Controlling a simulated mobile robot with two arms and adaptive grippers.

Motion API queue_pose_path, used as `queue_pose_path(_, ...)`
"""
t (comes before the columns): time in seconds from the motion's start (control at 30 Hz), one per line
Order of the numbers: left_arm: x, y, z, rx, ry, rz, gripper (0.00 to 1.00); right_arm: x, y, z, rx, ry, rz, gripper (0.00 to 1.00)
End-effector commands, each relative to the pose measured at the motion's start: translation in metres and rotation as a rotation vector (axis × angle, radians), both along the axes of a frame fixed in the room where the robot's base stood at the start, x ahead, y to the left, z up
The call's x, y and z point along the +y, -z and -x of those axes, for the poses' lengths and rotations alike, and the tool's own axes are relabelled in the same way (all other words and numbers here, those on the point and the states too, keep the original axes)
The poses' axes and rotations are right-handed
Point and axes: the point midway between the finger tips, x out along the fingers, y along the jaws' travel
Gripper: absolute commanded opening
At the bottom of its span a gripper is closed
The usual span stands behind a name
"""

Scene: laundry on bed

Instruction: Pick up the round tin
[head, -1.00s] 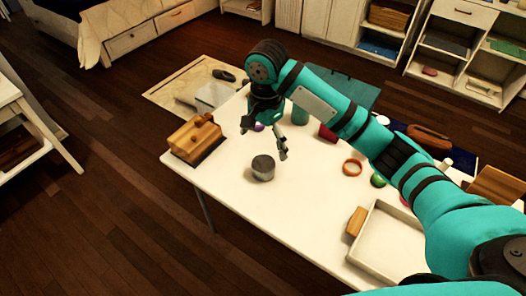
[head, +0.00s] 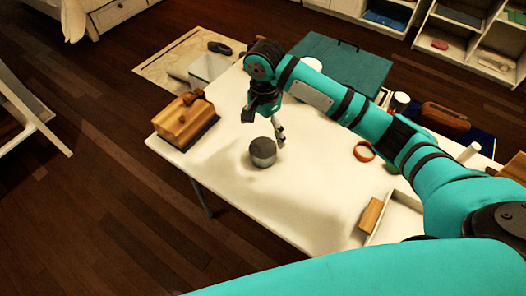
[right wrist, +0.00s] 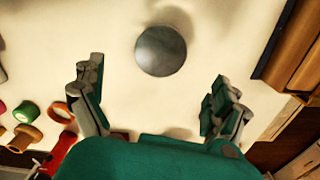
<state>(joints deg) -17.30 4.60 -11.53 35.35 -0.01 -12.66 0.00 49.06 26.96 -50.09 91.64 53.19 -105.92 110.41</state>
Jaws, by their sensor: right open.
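The round tin (head: 263,152) is a short grey cylinder with a darker lid, upright on the white table (head: 300,200). In the right wrist view the tin (right wrist: 160,51) shows from above as a grey disc, beyond the fingertips and centred between them. My right gripper (head: 264,122) is open and empty, above and just behind the tin in the head view. Its two fingers stand wide apart in the right wrist view (right wrist: 157,90). The tin does not appear to be touched. My left gripper is not in view.
A wooden box (head: 186,120) stands on the table's left corner, left of the tin. An orange ring (head: 364,151), a wooden block (head: 371,215) and a white tray (head: 396,218) lie to the right. The table is clear around the tin.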

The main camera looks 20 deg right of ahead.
Motion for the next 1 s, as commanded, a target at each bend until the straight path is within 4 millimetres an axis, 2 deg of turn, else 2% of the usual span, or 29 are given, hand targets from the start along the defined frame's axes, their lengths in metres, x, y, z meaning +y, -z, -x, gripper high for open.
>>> queue_pose_path(0.1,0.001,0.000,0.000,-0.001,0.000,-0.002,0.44,-0.001,0.025,0.001,0.003,0.001,0.003,1.00)
queue_pose_path(0.2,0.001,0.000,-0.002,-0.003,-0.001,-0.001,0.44,0.000,0.040,0.000,0.000,0.000,0.001,1.00)
queue_pose_path(0.47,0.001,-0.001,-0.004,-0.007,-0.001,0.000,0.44,0.001,0.058,0.001,0.002,-0.001,0.001,1.00)
queue_pose_path(0.7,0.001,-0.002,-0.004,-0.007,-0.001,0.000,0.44,0.004,0.094,0.004,0.001,0.000,0.000,1.00)
queue_pose_path(0.8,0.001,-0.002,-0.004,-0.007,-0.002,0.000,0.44,0.004,0.101,0.004,0.000,0.000,0.001,1.00)
queue_pose_path(1.0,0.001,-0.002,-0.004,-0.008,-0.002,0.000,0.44,0.004,0.103,0.003,-0.002,-0.001,0.000,1.00)
